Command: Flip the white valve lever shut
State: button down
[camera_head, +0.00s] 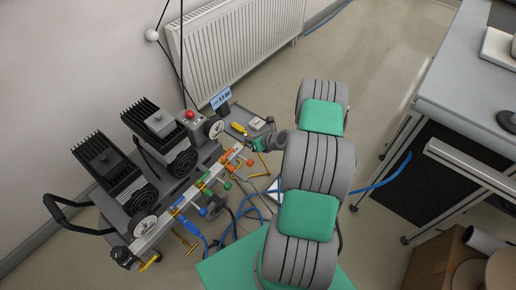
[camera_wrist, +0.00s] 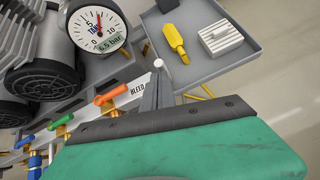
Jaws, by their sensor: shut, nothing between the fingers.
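The white valve lever shows in the wrist view only as a small pale rounded tip (camera_wrist: 158,62) beside the "BLEED" label, at the right end of the manifold (camera_wrist: 125,98). The rest of the lever is hidden behind my fingers, so I cannot tell its angle. My gripper (camera_wrist: 157,82) is shut and empty, its grey fingers right at the lever; I cannot tell if they touch it. In the head view my gripper (camera_head: 258,145) is at the right end of the manifold (camera_head: 153,236), and the white lever cannot be made out.
Orange (camera_wrist: 112,96), green (camera_wrist: 60,122) and blue (camera_wrist: 25,141) levers line the manifold. A round gauge (camera_wrist: 97,27) stands behind it. A grey tray (camera_wrist: 195,70) holds a yellow-handled tool (camera_wrist: 175,39) and a pale ribbed block (camera_wrist: 220,38). Blue hoses (camera_head: 248,205) lie on the floor.

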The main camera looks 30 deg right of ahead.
jog(key=shift+w+r, duration=1.05)
jog(key=shift+w, duration=0.2)
jog(key=shift+s, duration=0.3)
jog(key=s+r+p, duration=0.3)
jog(key=s+r, duration=0.4)
jog(key=r, duration=0.1)
jog(key=shift+r, duration=0.2)
